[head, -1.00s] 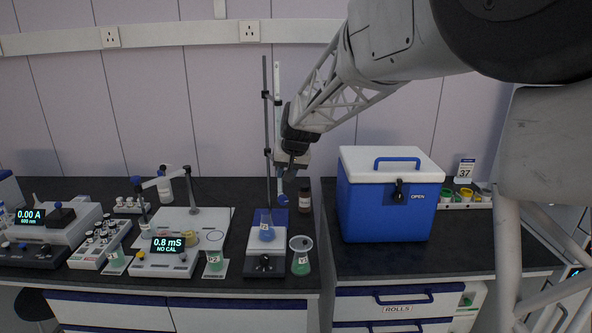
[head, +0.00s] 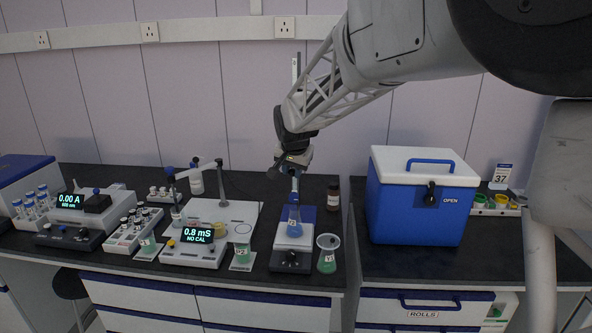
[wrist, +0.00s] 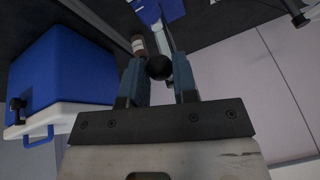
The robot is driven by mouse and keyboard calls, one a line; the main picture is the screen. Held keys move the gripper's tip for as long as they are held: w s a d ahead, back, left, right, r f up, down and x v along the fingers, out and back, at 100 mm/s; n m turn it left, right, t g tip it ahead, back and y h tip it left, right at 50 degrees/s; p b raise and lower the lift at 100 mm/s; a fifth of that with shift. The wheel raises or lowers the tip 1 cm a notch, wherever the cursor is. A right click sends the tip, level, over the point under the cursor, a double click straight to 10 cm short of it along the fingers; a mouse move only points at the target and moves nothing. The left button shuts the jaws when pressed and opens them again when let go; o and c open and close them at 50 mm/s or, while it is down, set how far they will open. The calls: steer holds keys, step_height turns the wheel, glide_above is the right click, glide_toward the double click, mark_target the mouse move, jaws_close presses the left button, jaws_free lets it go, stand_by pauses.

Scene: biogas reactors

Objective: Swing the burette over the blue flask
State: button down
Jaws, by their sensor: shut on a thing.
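The burette (head: 295,70) is a slim white upright tube; its middle is hidden behind my arm and gripper. Its lower end (head: 295,184) shows below my gripper, in line with the neck of the blue flask (head: 294,228). The flask stands on the white-topped stirrer (head: 290,262) with its lit-blue liquid and label showing. My gripper (head: 293,165) is above the flask. In the wrist view my gripper (wrist: 158,72) is shut on a round black knob (wrist: 158,66) between its two blue-grey fingers. The stand rod is mostly hidden by my arm.
A green flask (head: 327,258) stands right of the stirrer and a brown bottle (head: 333,197) behind it. A blue cooler box (head: 415,215) is further right. A conductivity meter (head: 195,250) and a green beaker (head: 242,256) are at left.

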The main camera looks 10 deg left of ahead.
steer(key=shift+a, duration=0.2)
steer(key=c, duration=0.9)
jaws_free()
steer(key=shift+r, duration=0.1)
steer(key=v, duration=0.7)
steer(key=shift+s+r, duration=0.2)
steer(key=shift+r, duration=0.05)
steer(key=shift+s+d, duration=0.1)
steer(key=shift+d, duration=0.05)
